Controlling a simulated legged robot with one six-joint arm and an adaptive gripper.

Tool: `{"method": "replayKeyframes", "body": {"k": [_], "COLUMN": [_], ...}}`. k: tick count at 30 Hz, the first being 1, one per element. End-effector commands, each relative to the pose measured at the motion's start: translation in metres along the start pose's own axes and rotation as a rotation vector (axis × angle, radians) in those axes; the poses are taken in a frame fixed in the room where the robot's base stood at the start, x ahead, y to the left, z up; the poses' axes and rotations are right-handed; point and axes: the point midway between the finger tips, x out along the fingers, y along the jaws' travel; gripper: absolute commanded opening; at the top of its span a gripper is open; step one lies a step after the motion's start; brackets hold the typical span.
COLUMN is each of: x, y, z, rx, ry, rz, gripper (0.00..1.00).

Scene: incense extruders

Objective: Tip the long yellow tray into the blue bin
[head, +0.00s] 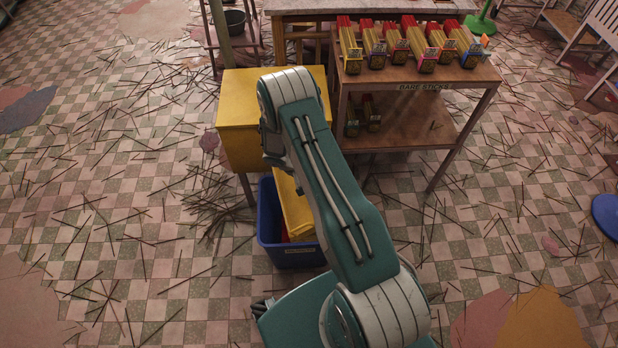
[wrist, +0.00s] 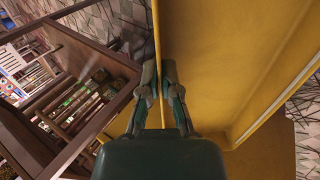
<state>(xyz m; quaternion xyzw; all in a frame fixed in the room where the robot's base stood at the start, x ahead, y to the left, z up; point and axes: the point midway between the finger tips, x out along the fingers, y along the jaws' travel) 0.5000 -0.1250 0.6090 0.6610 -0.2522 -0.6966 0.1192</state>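The blue bin (head: 291,256) stands on the floor below centre in the head view, with a small label on its front. A long yellow piece, which looks like the yellow tray (head: 294,207), slopes steeply at the bin's mouth, partly behind my arm. In the wrist view the yellow tray (wrist: 215,60) fills the right side. My gripper (wrist: 159,75) has one finger on each side of its thin wall and looks closed on it. The gripper is hidden behind my arm in the head view. Something red (head: 284,236) shows inside the bin; the rest of its inside is hidden.
A yellow-topped stand (head: 240,85) is directly behind the bin. A wooden table (head: 455,72) labelled for bare sticks holds several red-tipped bundles at its right. Loose sticks litter the tiled floor. A blue round object (head: 606,215) sits at the right edge.

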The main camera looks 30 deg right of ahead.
Motion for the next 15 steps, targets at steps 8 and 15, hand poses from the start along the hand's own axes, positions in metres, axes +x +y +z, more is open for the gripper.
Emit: {"method": "replayKeyframes", "body": {"k": [8,15], "x": [-0.008,-0.012], "y": [0.006,0.008], "z": [0.0,0.0], "rx": [0.006,0.006], "ry": [-0.003,-0.002], "rz": [-0.24,-0.359], "gripper": [0.0,0.0]}}
